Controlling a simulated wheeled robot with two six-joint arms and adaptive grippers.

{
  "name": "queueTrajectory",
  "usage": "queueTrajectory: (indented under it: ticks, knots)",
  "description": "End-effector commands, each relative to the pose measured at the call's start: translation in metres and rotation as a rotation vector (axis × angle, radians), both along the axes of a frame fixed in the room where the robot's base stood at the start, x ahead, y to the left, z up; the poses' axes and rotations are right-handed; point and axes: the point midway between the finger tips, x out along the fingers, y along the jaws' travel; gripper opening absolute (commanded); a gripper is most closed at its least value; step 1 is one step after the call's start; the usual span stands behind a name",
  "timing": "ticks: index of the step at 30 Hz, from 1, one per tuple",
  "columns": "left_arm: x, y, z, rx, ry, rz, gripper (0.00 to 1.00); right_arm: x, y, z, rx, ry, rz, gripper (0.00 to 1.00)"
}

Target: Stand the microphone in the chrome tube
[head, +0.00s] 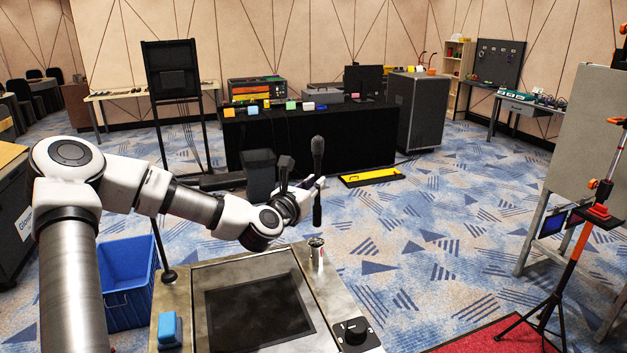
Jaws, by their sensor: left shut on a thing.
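The black microphone (317,157) is upright in the head view, with its thick head at the top and its thin handle pointing down. My left gripper (310,184) is shut on its handle and holds it in the air. The chrome tube (317,246) stands on the far right part of the metal-topped stand in front of me. The microphone's lower end is above the tube's mouth, with a small gap between them in the picture. My right gripper is not in view.
The stand's top (335,290) has a dark recessed panel (258,309), a black knob (352,331), a blue block (170,329) and a black ball-topped stick (169,276). A blue crate (128,285) is on the floor at left. A tripod (560,290) stands at right.

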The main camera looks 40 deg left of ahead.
Motion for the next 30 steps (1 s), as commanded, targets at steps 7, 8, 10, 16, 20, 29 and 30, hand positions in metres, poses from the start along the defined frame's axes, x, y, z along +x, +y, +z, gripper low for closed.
queueTrajectory:
  ticks: [7,8,10,16,20,29,30]
  knots:
    - [0.0,0.0,-0.023,0.001,0.0,0.001,0.0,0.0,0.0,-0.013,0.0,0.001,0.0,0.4]
    - [0.0,0.0,-0.026,0.001,0.0,0.001,0.0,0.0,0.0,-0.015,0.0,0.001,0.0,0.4]
    - [0.0,0.0,-0.031,0.001,-0.001,0.0,0.0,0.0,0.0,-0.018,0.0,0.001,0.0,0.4]
    - [0.0,0.0,-0.048,0.001,-0.002,0.0,0.0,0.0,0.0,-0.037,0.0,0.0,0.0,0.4]
    - [0.0,0.0,-0.058,0.001,-0.002,0.0,0.0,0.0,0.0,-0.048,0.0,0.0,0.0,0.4]
    - [0.0,0.0,-0.081,0.0,-0.001,0.0,0.0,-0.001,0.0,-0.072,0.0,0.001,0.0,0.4]
    - [-0.001,0.0,-0.083,-0.001,-0.001,0.0,0.0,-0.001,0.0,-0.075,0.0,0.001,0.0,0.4]
